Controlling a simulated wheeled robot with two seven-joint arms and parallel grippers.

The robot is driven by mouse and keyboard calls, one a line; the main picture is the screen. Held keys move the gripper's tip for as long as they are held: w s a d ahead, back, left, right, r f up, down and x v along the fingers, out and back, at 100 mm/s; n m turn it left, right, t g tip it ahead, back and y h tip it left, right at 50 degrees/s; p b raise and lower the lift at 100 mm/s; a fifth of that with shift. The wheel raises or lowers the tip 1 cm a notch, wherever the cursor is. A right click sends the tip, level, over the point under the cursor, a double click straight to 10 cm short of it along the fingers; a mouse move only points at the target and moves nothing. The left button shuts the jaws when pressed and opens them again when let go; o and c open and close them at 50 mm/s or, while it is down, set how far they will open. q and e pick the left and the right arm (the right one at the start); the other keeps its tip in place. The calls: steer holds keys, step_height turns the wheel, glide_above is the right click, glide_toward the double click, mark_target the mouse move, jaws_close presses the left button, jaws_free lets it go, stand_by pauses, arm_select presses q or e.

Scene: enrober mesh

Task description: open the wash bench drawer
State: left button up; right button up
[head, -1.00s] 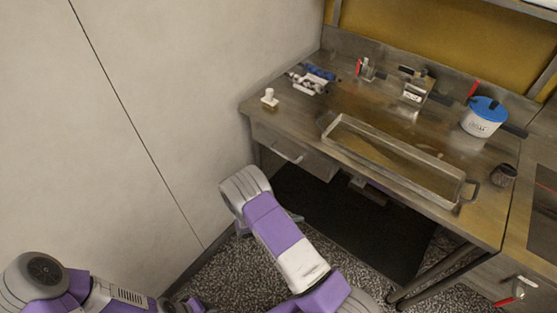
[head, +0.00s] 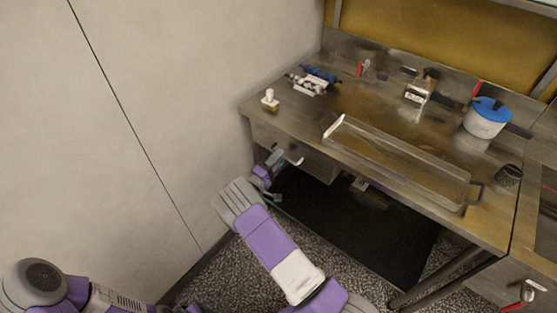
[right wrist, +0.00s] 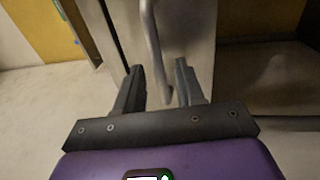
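The wash bench drawer (head: 315,164) is a grey metal front under the left end of the bench top. It looks shut in the head view. Its bar handle (head: 296,161) is partly hidden by my right gripper (head: 274,163). In the right wrist view the drawer front (right wrist: 190,35) stands ahead, and the handle (right wrist: 151,35) runs down between the lines of my two fingers. The right gripper (right wrist: 158,66) is open, with a gap on both sides of the handle. I cannot tell how deep the handle sits between the fingers. My left gripper is not in view.
The wash bench (head: 300,112) carries a long tray (head: 400,165), a blue-lidded tub (head: 486,118), a white-topped bottle (head: 269,100) and small tools. A wall (head: 150,110) stands close left of the drawer. A dark mat (head: 350,225) lies below.

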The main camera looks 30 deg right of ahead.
steer(key=shift+d, duration=0.15)
jaws_close()
stand_by(0.4)
